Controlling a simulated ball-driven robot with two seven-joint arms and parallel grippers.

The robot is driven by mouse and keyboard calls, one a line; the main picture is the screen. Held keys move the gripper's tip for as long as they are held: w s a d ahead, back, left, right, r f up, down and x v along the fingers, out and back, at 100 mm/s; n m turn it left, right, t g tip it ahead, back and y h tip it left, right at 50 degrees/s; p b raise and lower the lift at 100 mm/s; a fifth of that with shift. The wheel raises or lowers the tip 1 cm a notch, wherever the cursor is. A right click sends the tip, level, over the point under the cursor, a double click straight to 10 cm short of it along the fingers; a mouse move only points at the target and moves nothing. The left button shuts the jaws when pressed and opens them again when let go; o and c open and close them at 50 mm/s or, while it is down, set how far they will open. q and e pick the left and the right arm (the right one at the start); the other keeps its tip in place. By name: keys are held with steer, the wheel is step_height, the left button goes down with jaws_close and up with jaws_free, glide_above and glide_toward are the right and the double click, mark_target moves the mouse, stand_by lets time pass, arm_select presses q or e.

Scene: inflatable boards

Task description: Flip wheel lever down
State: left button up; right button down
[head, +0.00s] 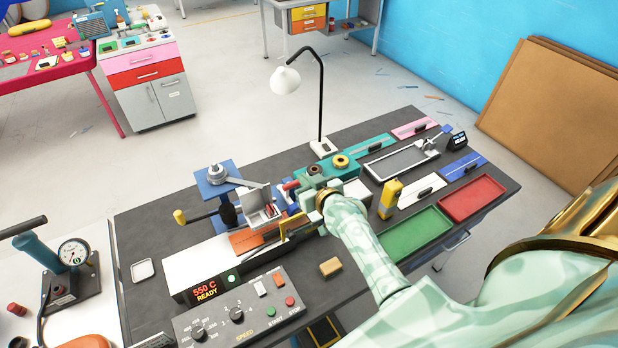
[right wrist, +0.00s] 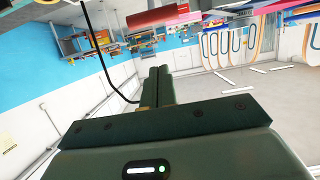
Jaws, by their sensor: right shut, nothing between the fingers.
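The welding machine stands on the dark table, with a white base (head: 205,265), a blue post (head: 217,178) and a grey arm with a hinged head (head: 260,205). A red-ended piece (head: 290,186) shows right beside my right gripper (head: 304,190); I cannot tell whether it is the wheel lever or whether they touch. A crank with a yellow knob (head: 180,217) sticks out to the left, and a bent yellow bar (head: 284,236) lies at the front. My right gripper is shut and empty; its closed fingers also show in the right wrist view (right wrist: 155,84). My left gripper is out of view.
A control box (head: 240,312) with knobs stands at the table's front. A lamp (head: 286,80) rises behind the machine. Green (head: 413,234) and red (head: 473,198) trays lie to the right. A tan block (head: 330,267) lies near my right forearm.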

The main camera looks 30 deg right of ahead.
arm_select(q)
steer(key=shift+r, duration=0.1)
arm_select(e)
steer(key=shift+v, duration=1.15)
